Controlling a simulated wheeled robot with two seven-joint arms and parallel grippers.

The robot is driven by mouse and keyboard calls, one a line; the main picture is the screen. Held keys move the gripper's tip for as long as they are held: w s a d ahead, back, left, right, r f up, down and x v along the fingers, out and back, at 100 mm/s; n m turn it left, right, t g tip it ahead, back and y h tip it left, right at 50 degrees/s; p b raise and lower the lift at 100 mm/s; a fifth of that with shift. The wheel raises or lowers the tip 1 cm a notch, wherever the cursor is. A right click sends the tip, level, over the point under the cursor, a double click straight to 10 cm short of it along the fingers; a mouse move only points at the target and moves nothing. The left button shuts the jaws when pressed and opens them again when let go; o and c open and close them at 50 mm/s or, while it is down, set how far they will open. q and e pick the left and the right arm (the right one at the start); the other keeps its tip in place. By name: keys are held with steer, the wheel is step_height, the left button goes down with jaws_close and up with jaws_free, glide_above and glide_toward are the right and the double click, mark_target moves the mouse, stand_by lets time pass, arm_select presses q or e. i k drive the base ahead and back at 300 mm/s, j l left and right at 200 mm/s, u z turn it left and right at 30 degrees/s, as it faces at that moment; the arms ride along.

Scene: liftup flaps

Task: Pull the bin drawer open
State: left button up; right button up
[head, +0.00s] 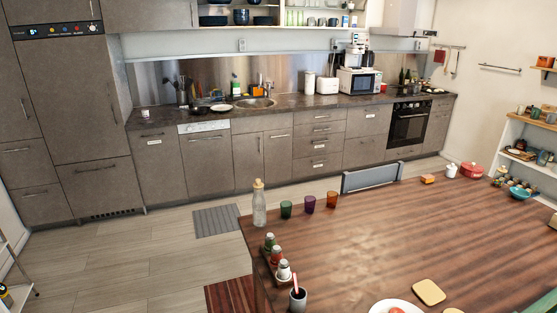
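A run of grey-brown kitchen cabinets stands along the back wall in the head view, and all its doors and drawers look shut. A stack of narrower drawers (319,146) with bar handles is in the middle. A double-door front (263,155) is below the sink (255,103). I cannot tell which front is the bin drawer. Neither of my grippers is in view.
A wooden dining table (400,235) fills the right foreground, with a bottle (259,205), coloured glasses and shakers along its left edge. A grey chair back (371,176) stands at its far side. Tiled floor (150,240) with a grey mat (216,221) is open before the left cabinets.

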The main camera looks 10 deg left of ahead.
mark_target(277, 144)
steer(key=i+j+u, duration=0.2)
steer(key=j, duration=0.25)
steer(key=i+j+u, duration=0.2)
steer(key=j, duration=0.2)
steer(key=i+j+u, duration=0.15)
steer(key=j, duration=0.25)
steer(key=i+j+u, duration=0.15)
steer(key=i+j, duration=0.15)
steer(key=i+j+u, duration=0.1)
steer(key=i, duration=0.4)
steer(key=i+j+u, duration=0.15)
steer(key=i+j, duration=0.15)
steer(key=i+j+u, duration=0.15)
steer(key=i, duration=0.4)
steer(key=i+z, duration=0.2)
steer(key=i, duration=0.35)
steer(key=i+j+z, duration=0.2)
steer(key=i, duration=0.4)
steer(key=i+z, duration=0.15)
steer(key=i, duration=0.4)
steer(key=i+l+z, duration=0.2)
steer(key=i+z, duration=0.2)
steer(key=i+l+z, duration=0.1)
steer(key=i+z, duration=0.6)
steer(key=z, duration=0.15)
steer(key=i+j+z, duration=0.2)
steer(key=i+z, duration=0.25)
steer(key=k, duration=0.1)
